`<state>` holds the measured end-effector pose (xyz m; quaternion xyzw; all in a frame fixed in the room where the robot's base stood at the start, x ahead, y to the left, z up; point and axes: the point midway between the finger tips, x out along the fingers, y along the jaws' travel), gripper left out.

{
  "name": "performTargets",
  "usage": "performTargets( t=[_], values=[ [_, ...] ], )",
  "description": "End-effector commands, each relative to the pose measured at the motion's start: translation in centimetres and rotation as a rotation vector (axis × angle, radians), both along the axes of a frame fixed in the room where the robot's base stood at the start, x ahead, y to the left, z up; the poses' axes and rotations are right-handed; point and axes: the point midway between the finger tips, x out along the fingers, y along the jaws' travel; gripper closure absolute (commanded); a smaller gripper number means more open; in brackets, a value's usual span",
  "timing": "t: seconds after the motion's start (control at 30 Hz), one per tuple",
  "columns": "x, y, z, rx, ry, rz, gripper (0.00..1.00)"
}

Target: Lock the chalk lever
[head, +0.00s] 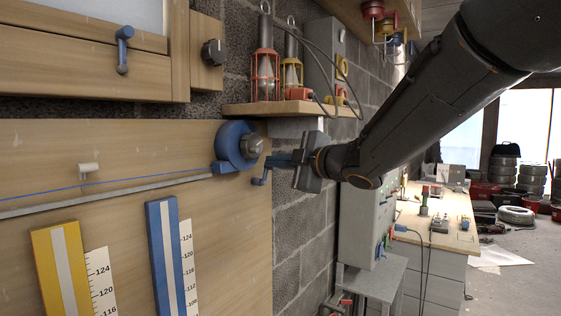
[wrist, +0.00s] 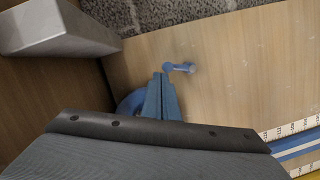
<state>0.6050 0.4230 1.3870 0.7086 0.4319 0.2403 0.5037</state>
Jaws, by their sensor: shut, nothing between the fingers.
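A round blue chalk reel (head: 236,146) with a grey hub is fixed at the right edge of the wooden board, and a blue line runs left from it. In the wrist view the reel (wrist: 130,103) is partly hidden behind my gripper. A small blue lever (head: 260,178) with a rounded end sits just right of and below the reel; it also shows in the wrist view (wrist: 180,67), just beyond the fingertips. My gripper (head: 271,160) is shut and empty, close to the lever.
A wooden shelf (head: 290,109) with red and yellow lanterns is above my gripper. A grey box (head: 365,215) and workbench are right. A blue window latch (head: 123,50) is upper left.

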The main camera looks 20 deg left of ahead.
Motion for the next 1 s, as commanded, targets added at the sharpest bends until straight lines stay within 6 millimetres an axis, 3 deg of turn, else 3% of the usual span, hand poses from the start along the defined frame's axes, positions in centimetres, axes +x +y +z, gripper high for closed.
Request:
performTargets(
  t=[0.43, 0.7, 1.0],
  values=[
    [2.5, -0.8, -0.4, 0.0, 0.0, 0.0, 1.0],
    [2.3, -0.9, -0.2, 0.0, 0.0, 0.001, 1.0],
    [0.9, -4.5, 1.1, 0.001, -0.001, 0.005, 1.0]
  ],
)
